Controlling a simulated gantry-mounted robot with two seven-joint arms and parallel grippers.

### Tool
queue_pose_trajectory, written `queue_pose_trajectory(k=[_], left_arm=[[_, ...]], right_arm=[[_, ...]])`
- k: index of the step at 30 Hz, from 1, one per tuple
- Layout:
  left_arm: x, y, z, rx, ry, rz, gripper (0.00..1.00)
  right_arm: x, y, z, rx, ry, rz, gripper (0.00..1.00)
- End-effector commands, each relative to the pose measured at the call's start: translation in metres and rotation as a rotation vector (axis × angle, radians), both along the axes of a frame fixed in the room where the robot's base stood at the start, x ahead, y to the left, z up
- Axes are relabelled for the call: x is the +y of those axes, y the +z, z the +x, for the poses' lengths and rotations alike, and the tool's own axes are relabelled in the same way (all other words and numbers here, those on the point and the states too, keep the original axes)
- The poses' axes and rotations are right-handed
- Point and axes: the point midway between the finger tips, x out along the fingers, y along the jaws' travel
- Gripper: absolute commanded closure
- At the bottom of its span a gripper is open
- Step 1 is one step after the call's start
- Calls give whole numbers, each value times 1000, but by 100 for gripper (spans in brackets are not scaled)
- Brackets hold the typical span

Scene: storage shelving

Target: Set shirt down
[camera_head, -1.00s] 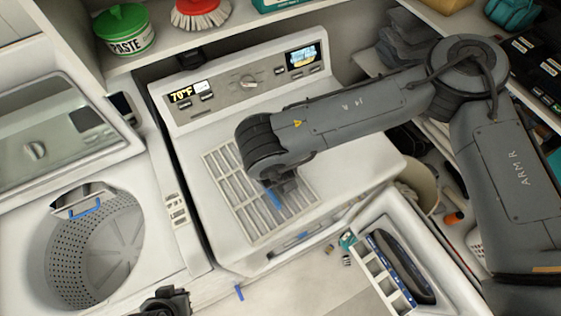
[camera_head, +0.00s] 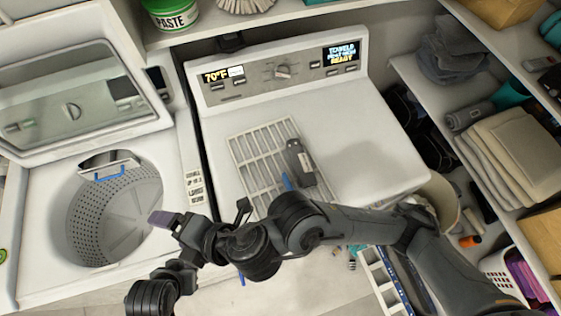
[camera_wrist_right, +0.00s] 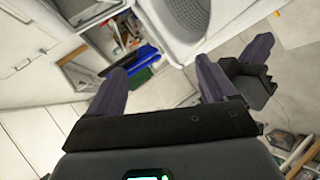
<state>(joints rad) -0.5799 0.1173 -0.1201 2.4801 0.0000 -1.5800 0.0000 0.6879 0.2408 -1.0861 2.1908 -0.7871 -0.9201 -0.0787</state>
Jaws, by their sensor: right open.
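I cannot pick out a shirt in either view. My right gripper (camera_wrist_right: 160,68) shows two purple fingers spread wide in the right wrist view, with nothing between them. In the head view its arm reaches in from the lower right, and a purple finger tip shows beside the washer opening. A dark jointed part of mine stands at the bottom left of the head view, but my left gripper's jaws cannot be made out. The white dryer (camera_head: 350,155) has a slatted rack (camera_head: 260,150) on top, with a small dark grey object (camera_head: 300,160) on it.
The washer (camera_head: 170,240) stands open at left with its lid (camera_head: 75,115) raised. Shelves at right hold folded beige cloths (camera_head: 515,150) and a dark folded stack (camera_head: 450,50). A green paste tub (camera_head: 172,14) is on the upper shelf. The dryer top's right side is clear.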

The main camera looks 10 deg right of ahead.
Motion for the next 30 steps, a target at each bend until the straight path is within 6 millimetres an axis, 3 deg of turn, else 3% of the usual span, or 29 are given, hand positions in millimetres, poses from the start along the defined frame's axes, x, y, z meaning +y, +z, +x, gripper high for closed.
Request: queue_pose_trajectory(k=[5, 8, 12, 17, 21, 25, 30], left_arm=[[1, 0, 0, 0, -4, 7, 100], [2, 0, 0, 0, -6, 8, 100], [2, 0, 0, 0, -5, 9, 100], [2, 0, 0, 0, -5, 8, 100], [1, 0, 0, 0, -4, 5, 100], [0, 0, 0, 0, 0, 0, 100], [-1, 0, 0, 1, 3, -5, 100]], right_arm=[[-46, 11, 39, 287, -395, 244, 15], [-93, -7, 59, 453, -640, 331, 15], [-175, -55, 68, 686, -1003, 400, 15], [-269, -118, 39, 912, -1392, 410, 15], [-331, -158, -3, 1045, -1656, 387, 15], [-367, -178, -35, 1116, -1817, 362, 15], [-386, -188, -55, 1151, -1907, 346, 15]])
